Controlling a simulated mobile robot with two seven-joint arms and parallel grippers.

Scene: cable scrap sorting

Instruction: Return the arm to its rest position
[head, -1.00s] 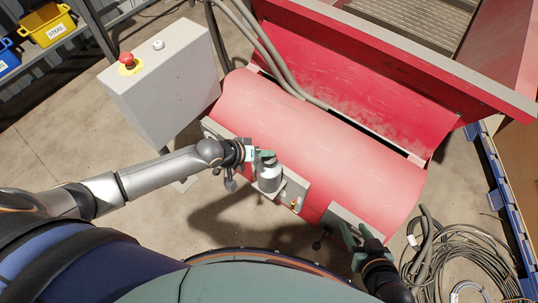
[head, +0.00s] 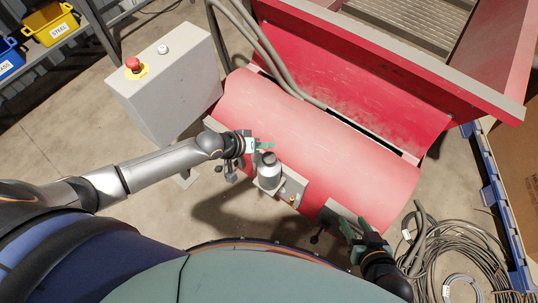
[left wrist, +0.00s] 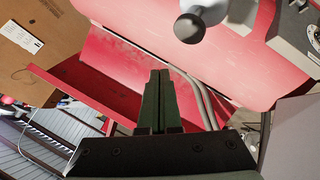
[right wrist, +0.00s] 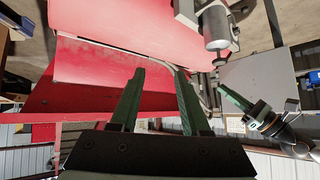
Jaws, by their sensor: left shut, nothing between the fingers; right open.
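My left gripper (head: 265,145) is above the red drum-shaped machine housing (head: 300,135), just behind the grey metal cylinder (head: 269,170) on the housing's front plate. Its two green fingers are together and empty, also in the left wrist view (left wrist: 156,100). The left arm reaches in from the left, nearly straight. My right gripper (head: 356,229) is at the housing's lower right end. In the right wrist view its fingers (right wrist: 158,103) stand apart with nothing between them. The left gripper's fingers (right wrist: 238,102) also show there at the right.
A grey control box (head: 165,85) with a red stop button (head: 132,64) stands at the left. A red hopper (head: 390,70) is behind the housing. Cable coils (head: 455,255) lie on the floor at right. Yellow (head: 52,26) and blue (head: 10,60) bins sit on a shelf.

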